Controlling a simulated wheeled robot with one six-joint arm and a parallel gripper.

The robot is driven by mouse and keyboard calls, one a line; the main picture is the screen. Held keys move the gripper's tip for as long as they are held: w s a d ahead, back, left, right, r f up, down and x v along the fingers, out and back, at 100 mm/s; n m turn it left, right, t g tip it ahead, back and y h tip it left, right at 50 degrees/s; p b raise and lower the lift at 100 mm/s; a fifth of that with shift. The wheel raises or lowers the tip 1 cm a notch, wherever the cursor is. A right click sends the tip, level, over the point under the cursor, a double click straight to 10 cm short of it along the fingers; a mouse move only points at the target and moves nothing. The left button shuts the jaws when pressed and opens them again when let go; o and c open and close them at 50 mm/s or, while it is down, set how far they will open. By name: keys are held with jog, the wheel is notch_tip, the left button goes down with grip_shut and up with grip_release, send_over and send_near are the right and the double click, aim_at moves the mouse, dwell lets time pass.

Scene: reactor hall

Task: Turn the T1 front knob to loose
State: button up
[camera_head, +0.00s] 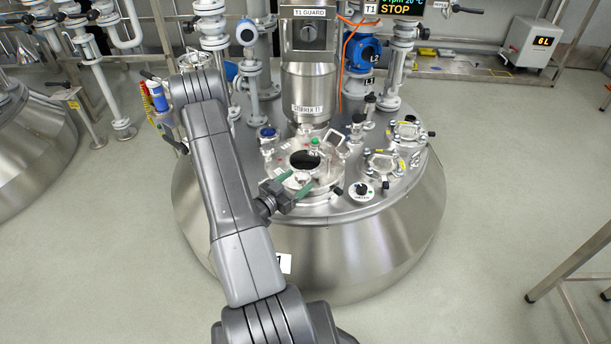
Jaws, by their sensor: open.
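The T1 vessel (405,225) is a large steel vessel with a round manway (322,161) on its top. The manway opening is dark. A black-ended knob (337,191) sits at the front right of the manway rim. I cannot tell for sure whether it is the front knob, and no loose or tight setting is readable. My gripper (299,179), with green fingers, is open at the manway's front edge, left of that black knob. The fingers hide part of the rim between them. I cannot tell whether they touch anything.
A small black dial (361,190) is to the right of the knob. The steel stirrer column (308,90) rises behind the manway, under the T1 guard box (307,35). Sight-glass flanges (383,164) stand at right, pipes and valves behind.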

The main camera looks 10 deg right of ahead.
aim_at(308, 172)
jog(key=shift+x, duration=2.35)
jog(key=c, duration=1)
